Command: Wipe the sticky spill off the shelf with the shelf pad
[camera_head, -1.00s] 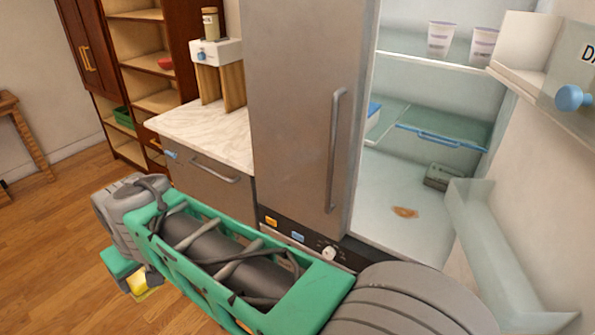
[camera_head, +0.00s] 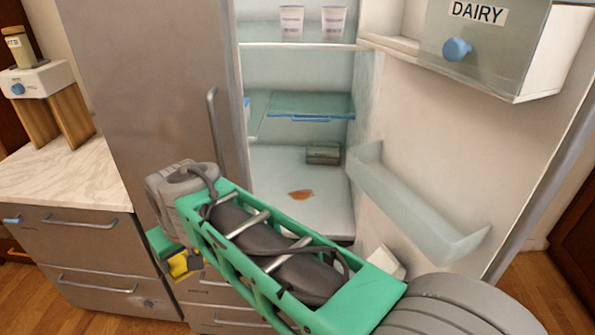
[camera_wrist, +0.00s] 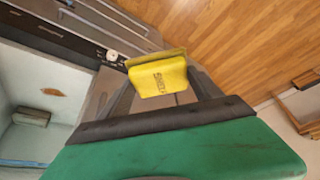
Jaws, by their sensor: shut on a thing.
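My gripper (camera_wrist: 158,92) is shut on the yellow shelf pad (camera_wrist: 160,78), which shows between the fingers in the wrist view. In the head view the pad (camera_head: 184,264) is partly hidden below the green arm housing. The brown-orange spill (camera_head: 301,194) lies on the white bottom shelf (camera_head: 268,178) inside the open fridge. The spill (camera_wrist: 50,91) also shows at the left of the wrist view. The gripper and pad are outside the fridge, in front of and below the shelf, apart from the spill.
A small grey-green box (camera_head: 323,153) stands at the back of the bottom shelf. The open fridge door (camera_head: 440,150) has a clear bin (camera_head: 415,205) and a DAIRY compartment (camera_head: 490,45). Two cups (camera_head: 291,22) stand on the upper shelf. A marble counter (camera_head: 60,180) is at left.

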